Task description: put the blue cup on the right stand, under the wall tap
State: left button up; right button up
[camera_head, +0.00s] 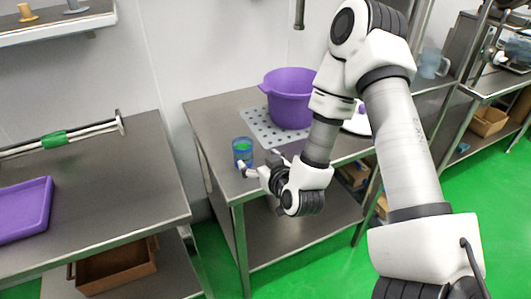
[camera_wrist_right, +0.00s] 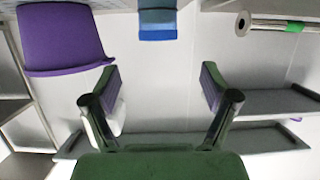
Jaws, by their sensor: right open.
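The blue cup (camera_head: 242,146), with green showing inside it, stands upright near the front left part of the middle steel table (camera_head: 208,121). In the right wrist view the blue cup (camera_wrist_right: 157,18) is at the top centre, beyond the fingertips. My right gripper (camera_head: 257,165) is just beside the cup, to its lower right in the head view. Its two fingers (camera_wrist_right: 158,82) are apart with nothing between them. A tap pipe (camera_head: 299,14) comes down at the top of the head view. I cannot clearly make out the right stand. My left gripper is not in view.
A large purple pot (camera_head: 287,98) stands on a perforated plate (camera_head: 262,131) behind my right arm; the pot also shows in the wrist view (camera_wrist_right: 60,38). A purple tray (camera_head: 24,212) is on the left table. A clear jug (camera_head: 429,63) stands farther right.

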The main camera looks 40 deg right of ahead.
jog(key=s+a+f+n+g+y, duration=0.1)
jog(key=s+a+f+g+y, duration=0.1)
jog(key=s+a+f+g, duration=0.55)
jog(key=s+a+f+n+g+y, duration=0.1)
jog(key=s+a+f+g, duration=0.15)
jog(key=s+f, duration=0.9)
jog(key=s+a+f+g, duration=0.1)
jog(key=s+f+g, duration=0.3)
jog(key=s+f, duration=0.2)
jog(key=shift+s+f, duration=0.35)
jog(key=shift+s, duration=0.2)
jog(key=shift+a, duration=0.15)
